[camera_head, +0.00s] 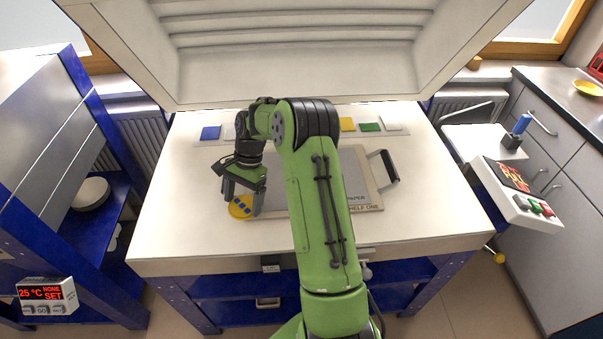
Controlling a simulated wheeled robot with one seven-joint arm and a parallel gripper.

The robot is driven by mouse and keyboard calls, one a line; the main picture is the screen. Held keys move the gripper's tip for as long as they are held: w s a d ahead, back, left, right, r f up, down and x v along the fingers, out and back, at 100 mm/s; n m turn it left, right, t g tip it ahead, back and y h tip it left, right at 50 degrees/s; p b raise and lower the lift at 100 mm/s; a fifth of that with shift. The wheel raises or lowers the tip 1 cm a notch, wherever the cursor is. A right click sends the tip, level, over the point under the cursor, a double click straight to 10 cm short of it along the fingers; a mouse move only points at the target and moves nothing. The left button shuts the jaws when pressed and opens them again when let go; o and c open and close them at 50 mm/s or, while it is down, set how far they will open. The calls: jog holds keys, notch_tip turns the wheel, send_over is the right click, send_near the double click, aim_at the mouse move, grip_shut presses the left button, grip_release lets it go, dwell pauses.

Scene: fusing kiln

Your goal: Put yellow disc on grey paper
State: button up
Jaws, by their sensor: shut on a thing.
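The yellow disc (240,209), with small blue marks on top, is at the left edge of the shelf board in the head view. My gripper (243,201) points down with one finger on each side of the disc and is shut on it. I cannot tell whether the disc touches the surface below. The grey paper (355,172) lies on the shelf board (372,207), whose front label reads "PAPER" and "SHELF ONE". My arm hides the middle of the paper.
The board has a dark handle (390,168) on its right. Blue (210,132), yellow (347,124) and green (369,127) pieces lie along the back of the white kiln bed (175,215). The raised lid (300,70) overhangs the back. A control box (520,190) stands at right.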

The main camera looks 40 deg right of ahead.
jog(key=d+m+t, duration=0.1)
jog(key=d+m, duration=0.1)
jog(key=d, duration=0.1)
jog(key=d+r+m+t, duration=0.1)
jog(key=d+m, duration=0.1)
jog(key=d, duration=0.1)
jog(key=w+d+r+m, duration=0.1)
jog(key=d+m, duration=0.2)
jog(key=shift+d+r+t+b, duration=0.25)
jog(key=shift+d+t+b, duration=0.05)
jog(key=shift+t+b, duration=0.1)
jog(key=s+d+r+m+t+h, duration=0.1)
jog(key=s+d+r+m, duration=0.1)
jog(key=d+m, duration=0.4)
jog(key=s+d+r+m+t+h, duration=0.2)
jog(key=d+r+m, duration=0.15)
jog(key=d, duration=0.35)
jog(key=shift+m, duration=0.25)
jog(key=f+b, duration=0.2)
jog(key=f, duration=0.3)
jog(key=f+b, duration=0.2)
jog(key=f, duration=0.4)
jog(key=shift+w+d, duration=0.1)
jog(key=shift+w, duration=0.1)
jog(key=o, duration=0.9)
